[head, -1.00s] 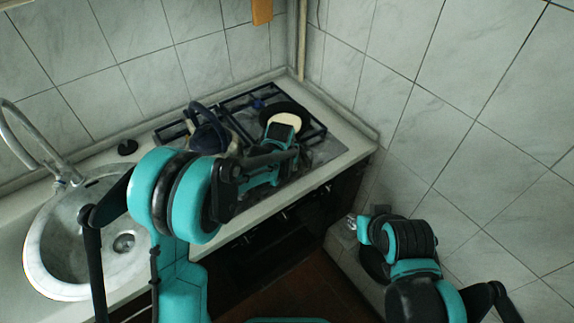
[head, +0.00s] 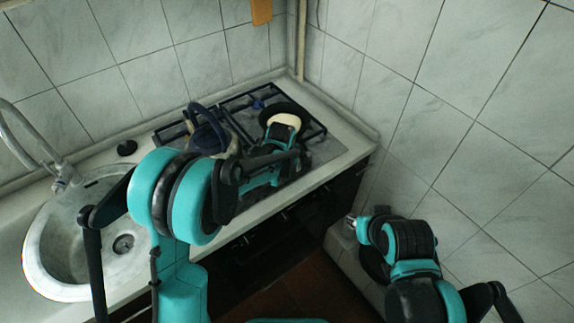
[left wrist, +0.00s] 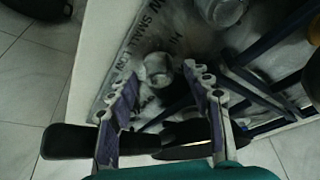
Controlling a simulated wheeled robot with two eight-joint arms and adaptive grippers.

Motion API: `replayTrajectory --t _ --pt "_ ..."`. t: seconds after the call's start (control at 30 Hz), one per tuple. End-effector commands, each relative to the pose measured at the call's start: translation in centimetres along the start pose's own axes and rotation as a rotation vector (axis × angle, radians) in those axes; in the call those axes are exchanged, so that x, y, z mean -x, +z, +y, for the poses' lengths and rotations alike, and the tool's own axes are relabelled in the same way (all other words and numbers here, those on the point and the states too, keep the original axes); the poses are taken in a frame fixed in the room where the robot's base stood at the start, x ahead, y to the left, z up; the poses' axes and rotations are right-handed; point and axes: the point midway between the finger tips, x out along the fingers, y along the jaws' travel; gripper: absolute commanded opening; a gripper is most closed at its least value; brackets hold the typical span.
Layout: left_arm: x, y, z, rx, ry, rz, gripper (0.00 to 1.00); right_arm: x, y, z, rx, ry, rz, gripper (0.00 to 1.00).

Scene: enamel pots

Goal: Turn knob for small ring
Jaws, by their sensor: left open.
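The stove top (left wrist: 135,45) has printed words, "SMALL" among them, in the left wrist view. A pale round knob (left wrist: 158,68) stands on it beside the print. My left gripper (left wrist: 162,80) is open, and the knob shows between its two fingers. I cannot tell whether either finger touches it. A second knob (left wrist: 222,11) shows at the top of that view. In the head view, my left arm reaches over the stove (head: 325,152) and hides the knobs and fingertips. My right gripper (head: 351,221) is low beside the counter, by the tiled wall; its jaws are too small to read.
A dark blue pot (head: 208,138) with a raised handle stands on the stove's left part. Dark grates (head: 235,101) cover the burners. The sink (head: 38,255) is at the left, with a curved tap (head: 38,140). Tiled walls close in the back and right.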

Motion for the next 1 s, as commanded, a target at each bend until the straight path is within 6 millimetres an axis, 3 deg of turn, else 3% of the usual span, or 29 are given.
replayTrajectory --t 0.17,0.6,0.77,1.0 --pt "1.9 0.0 0.0 0.000 0.000 0.000 0.50 0.0 0.0 0.0 0.000 0.000 0.000 0.31" --pt "10.6 0.0 0.0 -0.001 0.000 0.000 0.50 0.0 0.0 0.0 0.000 0.000 0.000 0.31" --pt "11.8 0.0 0.0 0.000 0.000 0.000 0.50 0.0 0.0 0.0 0.000 0.000 0.000 0.31" --pt "11.9 0.0 0.0 0.000 0.000 0.000 0.50 0.0 0.0 0.0 0.000 0.000 0.000 0.31"
